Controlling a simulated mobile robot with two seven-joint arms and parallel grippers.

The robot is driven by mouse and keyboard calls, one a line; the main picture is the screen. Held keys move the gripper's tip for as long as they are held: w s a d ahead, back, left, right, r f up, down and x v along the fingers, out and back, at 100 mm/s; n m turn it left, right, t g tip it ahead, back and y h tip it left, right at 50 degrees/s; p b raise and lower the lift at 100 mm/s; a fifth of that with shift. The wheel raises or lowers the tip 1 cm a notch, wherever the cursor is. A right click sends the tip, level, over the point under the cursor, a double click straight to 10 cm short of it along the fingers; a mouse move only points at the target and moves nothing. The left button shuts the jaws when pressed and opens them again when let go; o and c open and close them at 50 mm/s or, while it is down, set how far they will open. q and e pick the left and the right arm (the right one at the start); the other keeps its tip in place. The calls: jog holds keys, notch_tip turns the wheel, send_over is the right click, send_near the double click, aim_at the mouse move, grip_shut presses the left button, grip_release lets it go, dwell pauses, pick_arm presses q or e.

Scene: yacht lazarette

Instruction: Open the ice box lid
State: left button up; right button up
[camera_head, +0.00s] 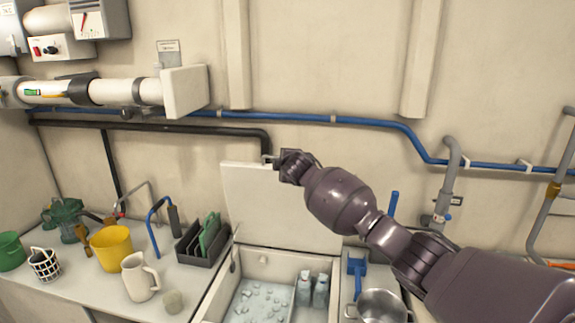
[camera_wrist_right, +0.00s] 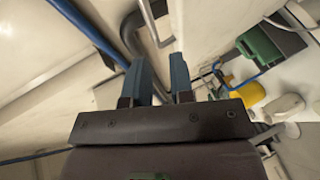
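The ice box lid (camera_head: 275,210) is a white panel standing raised, nearly upright and leaning towards the back wall. The ice box (camera_head: 213,300) below it is uncovered, with ice (camera_head: 262,300) and two grey bottles (camera_head: 312,290) inside. My right gripper (camera_head: 278,160) is at the lid's top edge, beside a small grey handle (camera_head: 266,157). In the right wrist view, the two fingers of my right gripper (camera_wrist_right: 160,65) are apart. The handle's grey bar (camera_wrist_right: 150,20) shows at or just past their tips; contact cannot be told. My left gripper is out of view.
Left of the box, the counter holds a white pitcher (camera_head: 139,278), a yellow bucket (camera_head: 111,247) and a dark rack (camera_head: 200,245). A metal pot (camera_head: 382,306) stands at right. A blue pipe (camera_head: 300,118) and a black pipe (camera_head: 190,128) run along the wall behind.

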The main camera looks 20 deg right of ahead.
jog(key=shift+v, duration=1.45)
jog(key=a+r+m+t+y, duration=0.2)
jog(key=a+r, duration=0.2)
jog(key=r, duration=0.1)
jog(key=s+a+f+m+t+y, duration=0.1)
jog(key=s+a+f+y, duration=0.2)
jog(key=s+a, duration=0.25)
jog(key=s+d+f+m+g+h, duration=0.1)
jog(key=s+d+f+m, duration=0.1)
jog(key=s+f, duration=1)
jog(key=s+d+f+m+g+h, duration=0.1)
jog(key=s+f+m, duration=0.4)
jog(key=s+f, duration=0.7)
jog(key=s+d+f+m+g+h, duration=0.1)
jog(key=s+d+f+m+g, duration=0.2)
jog(key=s+f, duration=1)
jog(key=s+d, duration=0.2)
jog(key=s, duration=0.5)
jog(key=shift+s+d+m+b, duration=0.2)
jog(key=shift+d+m+b, duration=0.05)
jog(key=shift+m+b, duration=0.15)
